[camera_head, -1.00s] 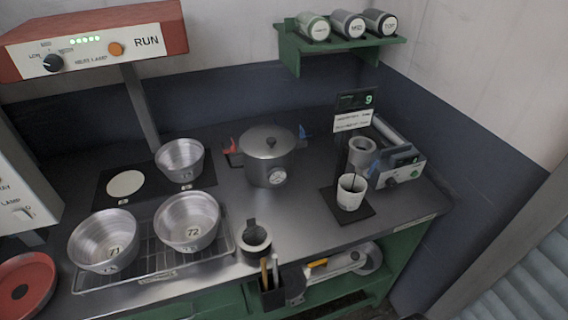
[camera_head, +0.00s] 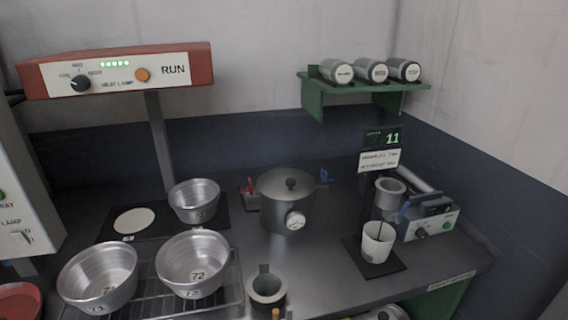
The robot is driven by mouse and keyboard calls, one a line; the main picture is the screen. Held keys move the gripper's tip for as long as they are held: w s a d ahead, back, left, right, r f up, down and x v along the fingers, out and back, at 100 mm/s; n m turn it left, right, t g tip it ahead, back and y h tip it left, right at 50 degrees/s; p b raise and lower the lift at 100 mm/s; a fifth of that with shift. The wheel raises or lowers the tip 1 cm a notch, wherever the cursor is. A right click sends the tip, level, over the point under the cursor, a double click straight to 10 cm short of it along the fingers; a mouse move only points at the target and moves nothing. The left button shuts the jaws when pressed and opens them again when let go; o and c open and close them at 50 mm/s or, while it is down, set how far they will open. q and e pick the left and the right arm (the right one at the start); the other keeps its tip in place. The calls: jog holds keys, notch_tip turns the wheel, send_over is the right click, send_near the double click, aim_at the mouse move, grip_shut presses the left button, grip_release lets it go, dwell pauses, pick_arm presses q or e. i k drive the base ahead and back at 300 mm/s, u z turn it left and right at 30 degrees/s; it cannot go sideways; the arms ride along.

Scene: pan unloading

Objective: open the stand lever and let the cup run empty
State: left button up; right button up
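The stand (camera_head: 367,200) is a dark upright at the right of the counter, with a display reading 11 at its top. A grey metal cup (camera_head: 390,187) sits in the stand's holder. A small blue piece (camera_head: 403,214), which looks like the lever, shows just below and right of that cup. Its exact position is too small to tell. A white beaker (camera_head: 378,242) stands upright below on a black mat (camera_head: 377,266). The inside of the metal cup and any flow are not clear. Neither of my grippers is in view.
A lidded pot (camera_head: 286,203) stands left of the stand. Metal pans (camera_head: 192,262) stand on a wire rack, and another pan (camera_head: 194,201) stands behind. A boxed device (camera_head: 430,221) is close right of the stand. A green shelf (camera_head: 366,88) with canisters hangs above.

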aim_at(396, 219)
jog(key=u, duration=0.05)
jog(key=k, duration=1.1)
jog(key=z, duration=1.15)
jog(key=i, duration=1.5)
jog(key=u, duration=0.8)
